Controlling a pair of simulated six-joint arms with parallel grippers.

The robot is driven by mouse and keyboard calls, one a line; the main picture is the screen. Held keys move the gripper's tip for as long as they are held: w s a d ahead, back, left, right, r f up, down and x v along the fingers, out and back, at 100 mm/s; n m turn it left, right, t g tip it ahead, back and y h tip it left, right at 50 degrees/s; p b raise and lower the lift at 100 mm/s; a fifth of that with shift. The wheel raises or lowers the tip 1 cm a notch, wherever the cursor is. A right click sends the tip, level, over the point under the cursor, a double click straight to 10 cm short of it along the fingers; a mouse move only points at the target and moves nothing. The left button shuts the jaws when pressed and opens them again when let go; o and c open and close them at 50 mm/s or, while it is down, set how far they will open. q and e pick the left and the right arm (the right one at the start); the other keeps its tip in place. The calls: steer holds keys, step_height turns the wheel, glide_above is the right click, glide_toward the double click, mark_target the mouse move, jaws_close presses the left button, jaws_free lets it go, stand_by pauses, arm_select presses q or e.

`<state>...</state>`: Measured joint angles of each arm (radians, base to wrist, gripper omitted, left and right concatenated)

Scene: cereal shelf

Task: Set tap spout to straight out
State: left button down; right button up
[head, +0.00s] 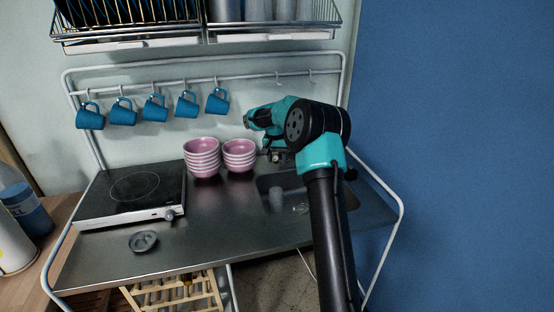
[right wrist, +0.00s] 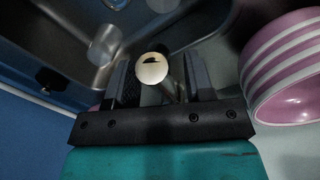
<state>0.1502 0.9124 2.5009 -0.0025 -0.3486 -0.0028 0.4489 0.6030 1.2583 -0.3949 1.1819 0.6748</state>
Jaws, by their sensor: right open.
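The tap (right wrist: 152,68) shows in the right wrist view as a pale round cap with a dark mark, with a metal part behind it. My right gripper (right wrist: 157,82) is open, with one finger on each side of the tap. I cannot tell whether either finger touches it. The spout's direction is not clear. In the head view my right gripper (head: 273,146) is above the back of the sink, right of the pink bowls, and my arm hides most of the tap. My left gripper is not in view.
The sink (head: 268,184) holds a grey cup (head: 277,200). Two stacks of pink striped bowls (head: 202,158) stand close left of my right gripper. Blue mugs (head: 155,108) hang from a rail. A hob (head: 130,195) is on the left. The steel counter's middle is clear.

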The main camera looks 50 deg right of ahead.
steer(key=shift+f, duration=0.2)
jaws_close()
stand_by(0.4)
